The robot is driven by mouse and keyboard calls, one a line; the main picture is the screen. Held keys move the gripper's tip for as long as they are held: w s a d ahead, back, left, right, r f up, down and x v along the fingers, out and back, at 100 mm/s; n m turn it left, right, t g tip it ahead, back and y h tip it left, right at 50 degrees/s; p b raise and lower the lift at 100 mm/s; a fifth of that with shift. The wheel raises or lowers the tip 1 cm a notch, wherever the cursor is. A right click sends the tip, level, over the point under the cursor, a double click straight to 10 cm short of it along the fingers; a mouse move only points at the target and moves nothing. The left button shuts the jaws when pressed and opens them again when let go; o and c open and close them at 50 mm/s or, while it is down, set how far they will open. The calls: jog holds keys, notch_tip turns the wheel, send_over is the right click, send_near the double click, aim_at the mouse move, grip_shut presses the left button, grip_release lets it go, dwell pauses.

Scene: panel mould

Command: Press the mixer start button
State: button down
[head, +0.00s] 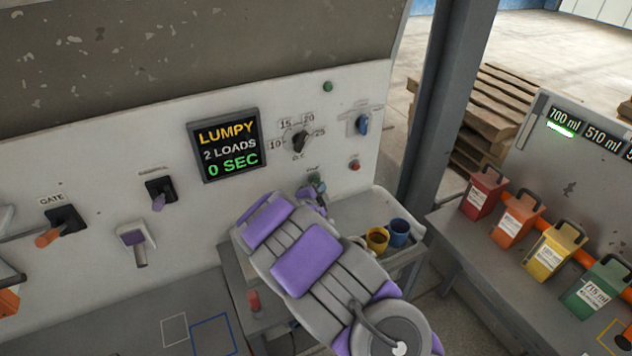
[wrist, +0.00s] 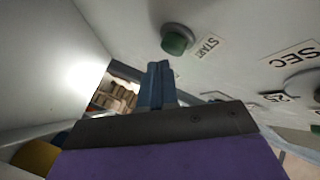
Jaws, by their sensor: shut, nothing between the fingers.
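The green start button (wrist: 177,40) stands out from the pale panel in the wrist view, with a START label (wrist: 207,46) beside it. In the head view the green button (head: 316,180) shows just above my gripper, partly hidden by it. My gripper (wrist: 159,68) is shut and empty; its blue-grey fingers point toward the panel, and their tips appear just below the button in the wrist view. Whether they touch it I cannot tell. In the head view my gripper (head: 317,192) is small and close to the panel.
The screen (head: 228,145) reads LUMPY, 2 LOADS, 0 SEC. A dial (head: 298,141), a blue switch (head: 363,125), a red button (head: 355,165) and a green light (head: 328,87) are nearby on the panel. Yellow (head: 377,239) and blue (head: 398,233) cups stand at lower right.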

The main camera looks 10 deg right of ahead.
jog(key=shift+w, duration=0.3)
